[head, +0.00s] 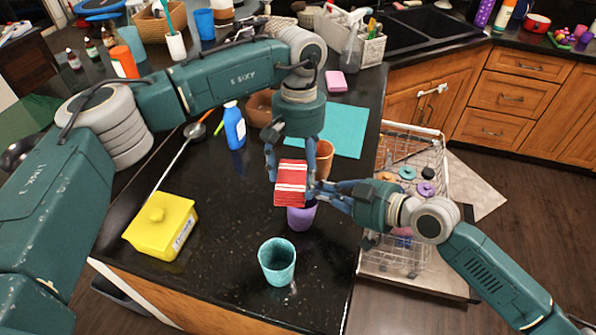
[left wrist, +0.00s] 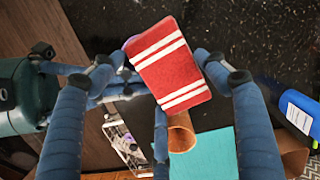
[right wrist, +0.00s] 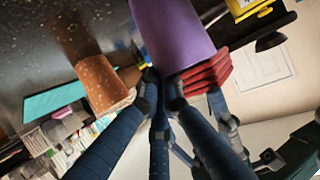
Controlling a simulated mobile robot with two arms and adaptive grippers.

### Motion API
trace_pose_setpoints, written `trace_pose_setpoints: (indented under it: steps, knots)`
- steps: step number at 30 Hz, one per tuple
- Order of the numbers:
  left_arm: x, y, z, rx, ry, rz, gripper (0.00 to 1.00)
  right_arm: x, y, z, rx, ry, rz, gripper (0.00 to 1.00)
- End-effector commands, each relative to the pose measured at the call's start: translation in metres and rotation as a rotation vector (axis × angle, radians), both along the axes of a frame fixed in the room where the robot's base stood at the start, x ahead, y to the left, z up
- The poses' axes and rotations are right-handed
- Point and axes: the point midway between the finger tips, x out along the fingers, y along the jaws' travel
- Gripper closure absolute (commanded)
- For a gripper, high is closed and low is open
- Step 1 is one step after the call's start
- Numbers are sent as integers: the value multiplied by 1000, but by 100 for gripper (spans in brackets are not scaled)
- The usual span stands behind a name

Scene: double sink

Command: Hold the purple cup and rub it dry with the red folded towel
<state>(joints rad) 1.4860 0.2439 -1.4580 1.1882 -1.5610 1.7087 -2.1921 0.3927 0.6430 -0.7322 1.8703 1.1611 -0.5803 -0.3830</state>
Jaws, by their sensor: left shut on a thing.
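The red folded towel (head: 290,186) with white stripes is gripped between the fingers of my left gripper (head: 291,172). It also shows in the left wrist view (left wrist: 172,66). The purple cup (head: 301,216) is just below the towel in the head view, partly hidden by it. In the right wrist view the purple cup (right wrist: 172,35) has the towel (right wrist: 207,74) close against its side; contact is unclear. My right gripper (head: 326,192) comes in from the right, its fingertips (right wrist: 163,85) close together at the cup's rim. Whether the cup rests on the counter is unclear.
A teal cup (head: 277,262) stands in front and an orange cup (head: 324,158) behind. A yellow tub (head: 161,227) is left, with a blue bottle (head: 234,127) farther back. A teal mat (head: 342,131) lies behind. A dish rack (head: 412,160) is right.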

Motion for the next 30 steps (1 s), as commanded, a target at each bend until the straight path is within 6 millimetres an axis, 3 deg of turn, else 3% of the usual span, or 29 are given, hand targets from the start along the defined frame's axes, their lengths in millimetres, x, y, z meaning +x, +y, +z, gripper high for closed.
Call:
trace_pose_setpoints:
  steps: [13, 16, 30]
  knots:
    - [-27, 16, 2, 1, 4, 0, 47, 1, -1, 1, 2, -1, -2, 100]
    - [-26, 16, 26, 1, -1, -1, 47, 1, -1, 1, 2, -1, -2, 100]
    - [-27, 16, 62, 2, 3, 0, 47, 1, -1, 0, -1, -1, -2, 100]
